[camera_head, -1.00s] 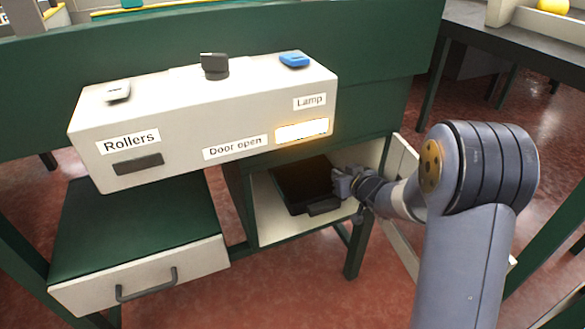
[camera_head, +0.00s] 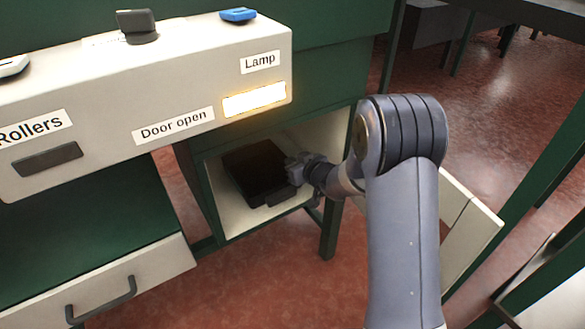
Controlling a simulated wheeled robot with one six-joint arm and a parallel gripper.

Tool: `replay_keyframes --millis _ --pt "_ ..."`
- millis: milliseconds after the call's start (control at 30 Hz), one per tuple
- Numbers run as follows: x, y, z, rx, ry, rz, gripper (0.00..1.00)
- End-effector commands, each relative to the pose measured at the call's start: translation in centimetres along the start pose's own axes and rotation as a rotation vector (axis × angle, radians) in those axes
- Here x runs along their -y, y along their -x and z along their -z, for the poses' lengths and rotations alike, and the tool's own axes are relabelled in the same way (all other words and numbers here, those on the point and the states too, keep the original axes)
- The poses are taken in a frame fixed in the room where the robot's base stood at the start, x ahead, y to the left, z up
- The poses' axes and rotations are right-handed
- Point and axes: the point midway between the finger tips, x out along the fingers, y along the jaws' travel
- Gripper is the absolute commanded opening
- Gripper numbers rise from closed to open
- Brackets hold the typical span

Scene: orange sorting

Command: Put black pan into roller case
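The black pan (camera_head: 254,172) lies inside the open white-floored case (camera_head: 232,217) under the control box. It is a dark rectangular tray with a block-like handle at its front right. My gripper (camera_head: 294,170) is at the pan's right front side, inside the case opening, close to the handle. The fingers are small and partly hidden, so I cannot tell whether they are open or closed on the handle. The case door (camera_head: 468,222) stands swung open to the right, partly behind my arm.
The white control box (camera_head: 150,95) with labels "Rollers", "Door open" and "Lamp" overhangs the case. The lamp panel (camera_head: 254,100) is lit. A drawer (camera_head: 130,285) with a dark handle sticks out at lower left. A green table leg (camera_head: 331,228) stands below my gripper.

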Motion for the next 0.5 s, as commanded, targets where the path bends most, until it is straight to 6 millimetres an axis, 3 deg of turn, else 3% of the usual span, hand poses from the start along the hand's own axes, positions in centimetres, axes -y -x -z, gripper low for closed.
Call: replay_keyframes --millis 367,500 --pt "-0.02 -0.25 -0.49 -0.003 0.000 0.000 0.00" --pt "-0.01 -0.21 -0.46 -0.001 0.001 0.000 0.13"
